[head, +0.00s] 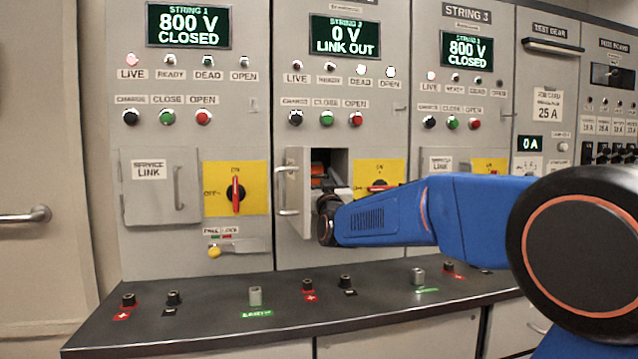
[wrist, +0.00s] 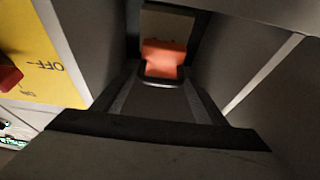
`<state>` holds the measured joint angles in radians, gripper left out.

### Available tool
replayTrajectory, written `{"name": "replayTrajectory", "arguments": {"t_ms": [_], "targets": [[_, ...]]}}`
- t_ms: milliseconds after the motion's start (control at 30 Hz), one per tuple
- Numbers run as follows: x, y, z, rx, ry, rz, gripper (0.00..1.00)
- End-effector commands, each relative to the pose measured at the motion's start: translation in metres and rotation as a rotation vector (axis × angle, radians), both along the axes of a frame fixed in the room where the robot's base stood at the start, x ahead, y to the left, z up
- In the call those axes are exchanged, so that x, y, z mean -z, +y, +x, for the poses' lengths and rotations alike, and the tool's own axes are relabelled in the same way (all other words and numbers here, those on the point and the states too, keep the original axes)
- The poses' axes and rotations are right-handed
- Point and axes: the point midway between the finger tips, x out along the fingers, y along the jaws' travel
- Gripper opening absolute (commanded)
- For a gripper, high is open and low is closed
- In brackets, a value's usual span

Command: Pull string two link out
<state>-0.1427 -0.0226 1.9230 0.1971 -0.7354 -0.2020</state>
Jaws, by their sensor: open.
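The string two panel has a display (head: 345,37) reading 0 V, LINK OUT. Its service link door (head: 295,190) stands open to the left of a dark compartment (head: 328,158). An orange link piece (head: 319,171) shows inside, partly hidden by my wrist. In the wrist view the orange piece (wrist: 164,58) is ahead, near the top middle, between dark side walls. My gripper (wrist: 161,76) is open and points into the compartment, its tips close to the orange piece. Whether they touch it cannot be told. In the head view the gripper is mostly hidden at the opening.
The string two yellow switch plate (head: 365,172) is right of the opening, its red handle (head: 383,188) horizontal. It also shows left in the wrist view (wrist: 35,60). String 1 (head: 188,25) and string 3 (head: 467,49) displays read 800 V, CLOSED. A shelf (head: 210,318) with terminals lies below.

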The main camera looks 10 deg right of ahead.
Motion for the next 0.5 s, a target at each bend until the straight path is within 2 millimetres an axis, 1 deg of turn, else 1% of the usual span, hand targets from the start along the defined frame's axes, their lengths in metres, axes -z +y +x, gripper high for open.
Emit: {"name": "replayTrajectory", "arguments": {"t_ms": [167,267,500], "targets": [[0.006,0.000,-0.015,0.000,0.000,0.000,0.66],[0.012,0.000,-0.031,0.000,0.000,0.001,0.66],[0.031,0.001,-0.076,-0.001,0.000,0.001,0.66]]}}
